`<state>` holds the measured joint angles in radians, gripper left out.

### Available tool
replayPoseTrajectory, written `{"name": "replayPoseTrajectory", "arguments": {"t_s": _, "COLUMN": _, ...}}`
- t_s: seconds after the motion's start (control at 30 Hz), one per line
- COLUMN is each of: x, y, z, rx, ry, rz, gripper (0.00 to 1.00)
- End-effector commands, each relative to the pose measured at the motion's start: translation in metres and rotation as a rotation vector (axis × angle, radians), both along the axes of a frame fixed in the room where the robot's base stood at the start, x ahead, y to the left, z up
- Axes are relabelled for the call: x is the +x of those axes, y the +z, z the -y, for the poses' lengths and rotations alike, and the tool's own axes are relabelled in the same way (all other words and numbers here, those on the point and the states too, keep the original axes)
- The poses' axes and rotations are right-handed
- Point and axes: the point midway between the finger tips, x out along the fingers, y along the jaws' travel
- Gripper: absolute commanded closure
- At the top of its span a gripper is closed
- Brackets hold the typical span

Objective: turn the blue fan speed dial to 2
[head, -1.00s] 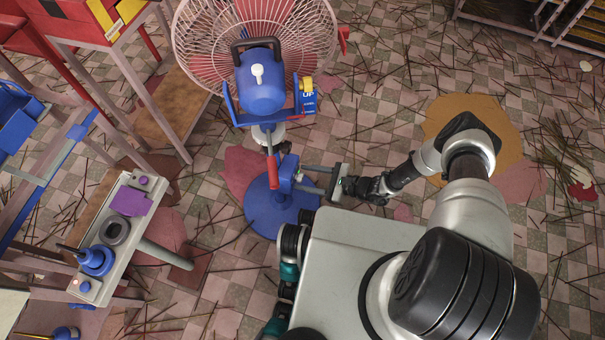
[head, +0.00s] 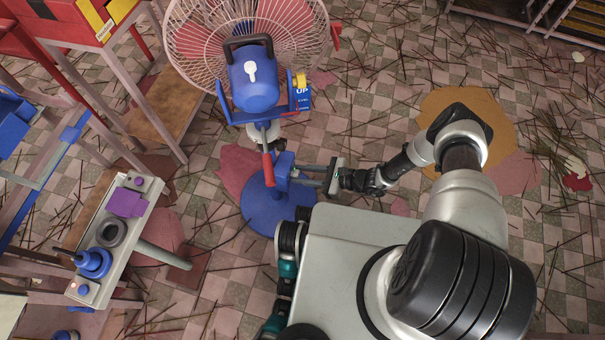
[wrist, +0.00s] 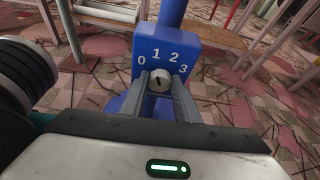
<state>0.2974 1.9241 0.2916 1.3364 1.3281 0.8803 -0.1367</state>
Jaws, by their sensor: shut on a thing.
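The blue pedestal fan (head: 255,85) stands upright on its round blue base (head: 270,215). Its blue control box (head: 283,165) is on the stem. In the wrist view the box (wrist: 190,42) faces me with white numbers 0, 1, 2 and 3 in an arc. The small pale dial knob (wrist: 159,80) sits below them. Its dark mark looks near upright, roughly towards 1; its exact angle is hard to tell. My gripper (wrist: 160,92) is shut on the knob, one finger on each side. In the head view my gripper (head: 299,174) reaches the box from the right.
A bench panel (head: 140,215) with blue and purple parts stands at the left. A red and yellow cabinet (head: 85,20) is at the upper left, a rack (head: 540,15) at the upper right.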

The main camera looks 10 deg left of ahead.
Motion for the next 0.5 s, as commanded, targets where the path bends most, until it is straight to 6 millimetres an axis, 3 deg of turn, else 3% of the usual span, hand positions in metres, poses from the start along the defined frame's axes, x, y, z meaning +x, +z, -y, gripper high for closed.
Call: {"name": "replayPoseTrajectory", "arguments": {"t_s": 0.5, "x": 0.0053, "y": -0.001, "z": -0.0001, "rx": 0.033, "ry": 0.003, "rz": -0.422, "gripper": 0.94}}
